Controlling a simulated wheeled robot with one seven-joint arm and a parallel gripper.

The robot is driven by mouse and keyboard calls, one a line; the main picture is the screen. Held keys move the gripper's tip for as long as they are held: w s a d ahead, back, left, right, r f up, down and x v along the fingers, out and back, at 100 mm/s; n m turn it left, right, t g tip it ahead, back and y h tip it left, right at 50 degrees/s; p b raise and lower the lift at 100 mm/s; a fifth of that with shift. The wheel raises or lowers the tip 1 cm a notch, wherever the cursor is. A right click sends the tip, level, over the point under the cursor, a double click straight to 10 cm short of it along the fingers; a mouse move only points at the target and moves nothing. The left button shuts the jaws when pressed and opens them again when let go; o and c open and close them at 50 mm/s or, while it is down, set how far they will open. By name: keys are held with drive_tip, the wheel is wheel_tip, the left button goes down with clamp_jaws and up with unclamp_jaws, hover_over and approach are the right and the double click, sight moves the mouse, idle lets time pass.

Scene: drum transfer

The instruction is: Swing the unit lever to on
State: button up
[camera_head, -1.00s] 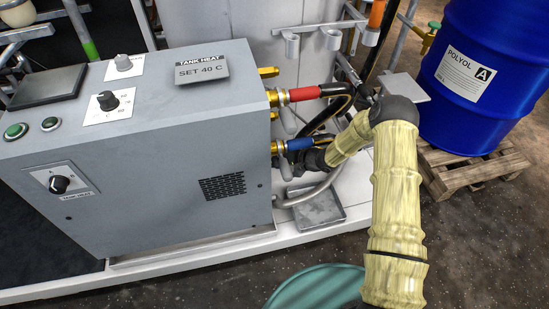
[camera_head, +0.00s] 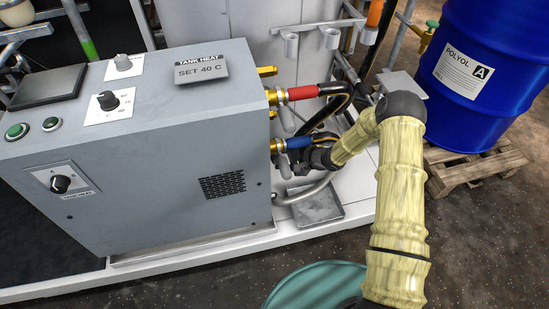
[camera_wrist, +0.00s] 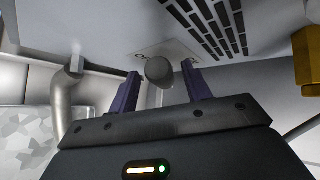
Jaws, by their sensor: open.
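In the wrist view a rounded grey knob end (camera_wrist: 158,70), which looks like the unit lever, stands out from a light plate (camera_wrist: 178,50) on the unit's side. My gripper (camera_wrist: 160,74) is open, with one dark purple finger on each side of the knob; I cannot tell whether either touches it. The unit is the grey cabinet (camera_head: 150,150) in the head view, labelled TANK HEAT. There my sleeved arm reaches to its right side, and the lever and my fingertips are hidden or too small to make out. The lever's on or off position cannot be read.
A red-collared hose (camera_head: 303,93) and a blue-collared hose (camera_head: 298,143) leave the cabinet's right side close to my wrist. A metal pipe (camera_head: 310,190) curves below, above a grey tray (camera_head: 318,208). A blue drum (camera_head: 485,75) stands on a pallet (camera_head: 475,170) at right.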

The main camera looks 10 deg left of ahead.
drive_tip(key=s+d+p, duration=0.3)
drive_tip(key=d, duration=0.9)
drive_tip(key=shift+s+r, duration=0.1)
drive_tip(key=shift+c, duration=0.4)
drive_tip(key=shift+s+a, duration=0.1)
drive_tip(key=c, duration=0.4)
drive_tip(key=s+a+f+m+y+b, duration=0.1)
drive_tip(key=b, duration=0.1)
drive_tip(key=s+a+f+m+y+b, duration=0.1)
drive_tip(key=a+b, duration=0.1)
drive_tip(key=s+a+f+m+t+y+b, duration=0.1)
drive_tip(key=b, duration=0.1)
drive_tip(key=shift+s+a+f+b, duration=0.3)
drive_tip(key=shift+a+f, duration=0.05)
drive_tip(key=shift+f, duration=0.05)
clamp_jaws()
drive_tip(key=s+f+m+t+h+b, duration=0.2)
drive_tip(key=m+t+b, duration=0.4)
drive_tip(key=m+b, duration=0.3)
drive_tip(key=s+f+m+t+h+b, duration=0.2)
drive_tip(key=s+f+m+t+b, duration=0.1)
drive_tip(key=m+t+b, duration=0.4)
drive_tip(key=f+m+b, duration=0.1)
drive_tip(key=m, duration=0.1)
drive_tip(key=shift+a+f+m+t+b, duration=0.2)
drive_tip(key=shift+a+m+t+b, duration=0.1)
drive_tip(key=shift+m+b, duration=0.1)
